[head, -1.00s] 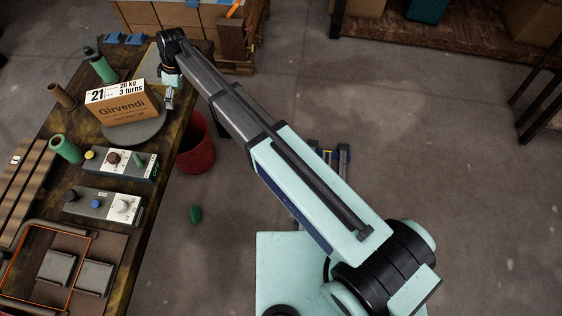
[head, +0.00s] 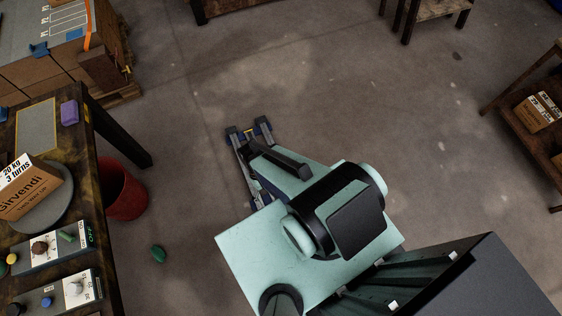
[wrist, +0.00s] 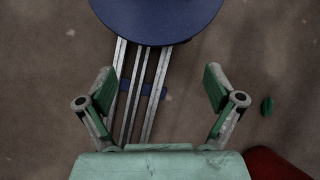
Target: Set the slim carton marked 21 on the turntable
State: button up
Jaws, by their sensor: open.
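The carton (head: 30,193) with the "Girvendi" print sits upright on the grey round turntable (head: 62,203) at the left edge of the head view. Its white label reads "20 kg, 3 turns"; the left part of the label is cut off by the picture edge. My gripper (wrist: 159,82) is open and empty in the wrist view, its two green-padded fingers wide apart above the floor. It is well away from the carton. In the head view my gripper is hidden.
A red bin (head: 124,188) stands beside the workbench and shows in the wrist view (wrist: 272,165). A green object (head: 158,253) lies on the floor. Control boxes (head: 50,248) and a purple block (head: 69,112) are on the bench. Another labelled carton (head: 540,112) is on the right shelf.

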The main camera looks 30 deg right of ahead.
jog(key=s+d+m, duration=0.1)
jog(key=s+d, duration=0.1)
jog(key=s, duration=0.4)
jog(key=shift+r+g, duration=0.15)
jog(key=shift+g, duration=0.25)
